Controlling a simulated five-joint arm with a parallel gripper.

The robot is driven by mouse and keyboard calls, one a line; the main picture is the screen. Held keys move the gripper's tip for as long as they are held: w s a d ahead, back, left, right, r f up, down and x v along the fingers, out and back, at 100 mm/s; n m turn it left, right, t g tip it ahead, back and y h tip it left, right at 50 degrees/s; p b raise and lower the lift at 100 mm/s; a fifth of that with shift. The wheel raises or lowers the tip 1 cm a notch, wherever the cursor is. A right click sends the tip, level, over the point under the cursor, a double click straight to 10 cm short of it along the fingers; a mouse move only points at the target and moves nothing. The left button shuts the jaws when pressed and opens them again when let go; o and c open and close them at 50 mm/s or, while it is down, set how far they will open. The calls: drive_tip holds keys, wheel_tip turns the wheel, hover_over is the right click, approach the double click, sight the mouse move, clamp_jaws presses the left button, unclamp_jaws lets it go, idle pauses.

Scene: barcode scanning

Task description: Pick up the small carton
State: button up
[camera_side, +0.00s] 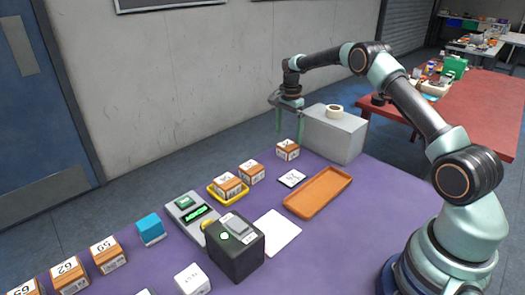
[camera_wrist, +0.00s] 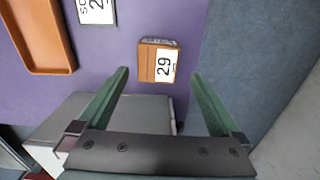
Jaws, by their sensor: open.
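A small orange-brown carton (camera_side: 288,149) with a white label stands on the purple table near the grey box. In the wrist view the carton (camera_wrist: 158,62) shows the number 29 and lies between the lines of my two green fingers. My gripper (camera_side: 289,136) is open and empty above this carton, fingers pointing down. Similar cartons stand elsewhere: one (camera_side: 251,172) beside a yellow tray (camera_side: 214,194), one (camera_side: 228,185) in that tray, and several at the front left, such as one marked 59 (camera_side: 108,254).
A grey box (camera_side: 335,134) with a tape roll (camera_side: 334,109) stands close right of the carton. An orange tray (camera_side: 318,192), a label card (camera_side: 291,179), a black scanner-like box (camera_side: 235,248), a grey device (camera_side: 186,208) and a blue cube (camera_side: 150,229) are on the table.

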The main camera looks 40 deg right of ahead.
sight(288, 145)
drive_tip(key=shift+s+a+f, duration=0.1)
drive_tip(key=shift+s+f, duration=0.05)
drive_tip(key=shift+f, duration=2.75)
drive_tip(key=c, duration=1.3)
drive_tip(key=shift+r, duration=0.1)
drive_tip(key=shift+c, duration=0.9)
